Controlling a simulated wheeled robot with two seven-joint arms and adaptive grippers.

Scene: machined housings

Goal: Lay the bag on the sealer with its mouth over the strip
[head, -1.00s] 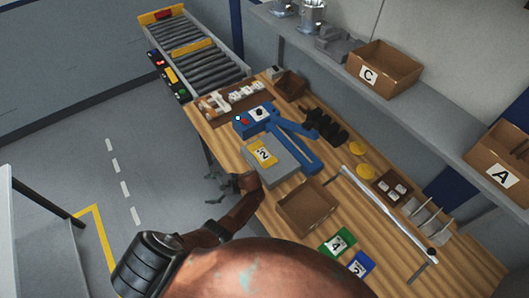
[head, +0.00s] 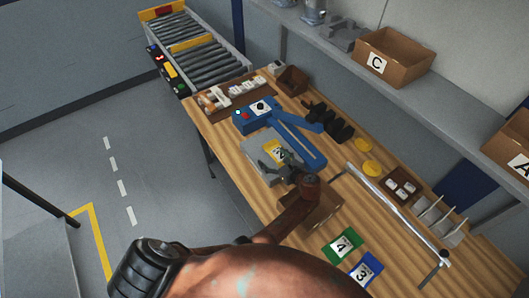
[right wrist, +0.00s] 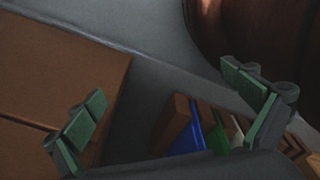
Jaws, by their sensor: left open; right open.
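I cannot tell whether the bag's mouth touches the strip. My left gripper (head: 272,165) is open over the plate, close to the bag, and hides part of both. I cannot tell whether it touches the bag. My right gripper (right wrist: 170,103) is open and empty in the right wrist view.
A green packet (head: 341,244) and a blue packet (head: 364,269) lie at the near table edge. My left arm partly covers an open brown box (head: 325,213). A long metal bar (head: 395,208) stands to the right. Yellow discs (head: 367,167) lie behind.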

